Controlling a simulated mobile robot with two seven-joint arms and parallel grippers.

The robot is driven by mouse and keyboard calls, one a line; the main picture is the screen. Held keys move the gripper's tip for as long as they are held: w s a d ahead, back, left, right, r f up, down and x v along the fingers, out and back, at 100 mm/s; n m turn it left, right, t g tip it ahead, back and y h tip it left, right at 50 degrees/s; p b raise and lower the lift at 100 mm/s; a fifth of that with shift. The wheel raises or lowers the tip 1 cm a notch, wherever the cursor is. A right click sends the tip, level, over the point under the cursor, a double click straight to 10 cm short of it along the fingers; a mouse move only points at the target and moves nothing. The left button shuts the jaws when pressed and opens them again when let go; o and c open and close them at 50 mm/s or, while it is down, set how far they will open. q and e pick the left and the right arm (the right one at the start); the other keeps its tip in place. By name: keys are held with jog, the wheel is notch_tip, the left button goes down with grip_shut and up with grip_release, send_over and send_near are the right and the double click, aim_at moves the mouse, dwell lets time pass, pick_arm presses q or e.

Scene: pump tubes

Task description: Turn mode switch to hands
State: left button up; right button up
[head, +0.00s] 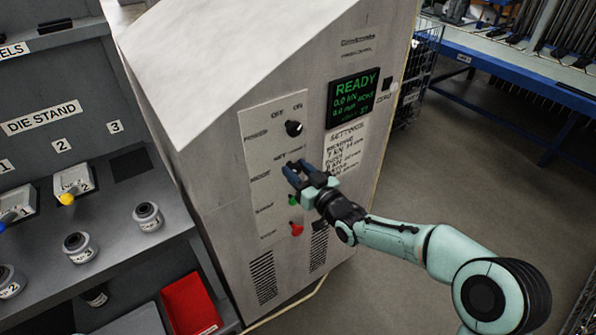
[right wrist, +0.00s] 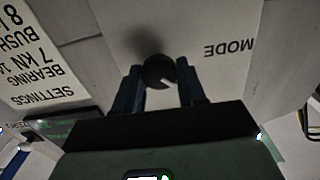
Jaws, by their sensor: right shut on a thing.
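The mode switch is a round dark knob (right wrist: 159,72) with a light mark, beside the printed word MODE, in the right wrist view. In the head view it is hidden behind my right gripper (head: 296,174). My right gripper's two blue fingers (right wrist: 158,92) stand on either side of the knob and are shut on it. The switch sits on the light panel (head: 254,122) of the grey control cabinet (head: 215,80). The setting the knob points to cannot be read clearly. My left gripper is not in view.
Above is a black power knob (head: 293,128); below are a green button (head: 293,200) and a red knob (head: 296,229). A display (head: 353,98) reads READY. A die stand shelf (head: 110,215) with several parts and a red bin (head: 190,306) are at left. Floor at right is clear.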

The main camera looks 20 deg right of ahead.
jog(key=m, duration=0.4)
jog(key=shift+d+p, duration=0.1)
jog(key=shift+p, duration=0.2)
jog(key=shift+m, duration=1)
jog(key=m+p, duration=0.1)
jog(key=m, duration=0.1)
jog(key=shift+m, duration=0.3)
jog(key=m+p, duration=0.1)
jog(key=m, duration=0.3)
jog(key=shift+d+f+m+p, duration=0.1)
jog(key=shift+f+m+p, duration=0.05)
jog(key=shift+m+p, duration=0.2)
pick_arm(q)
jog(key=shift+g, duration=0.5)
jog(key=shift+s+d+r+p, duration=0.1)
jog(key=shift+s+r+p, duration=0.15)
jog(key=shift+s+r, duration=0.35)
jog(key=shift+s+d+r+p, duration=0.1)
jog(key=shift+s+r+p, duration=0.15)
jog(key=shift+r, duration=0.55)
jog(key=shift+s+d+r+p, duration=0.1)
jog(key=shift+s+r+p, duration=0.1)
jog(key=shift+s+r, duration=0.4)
pick_arm(e)
jog(key=shift+f+m, duration=0.1)
jog(key=shift+m, duration=2.15)
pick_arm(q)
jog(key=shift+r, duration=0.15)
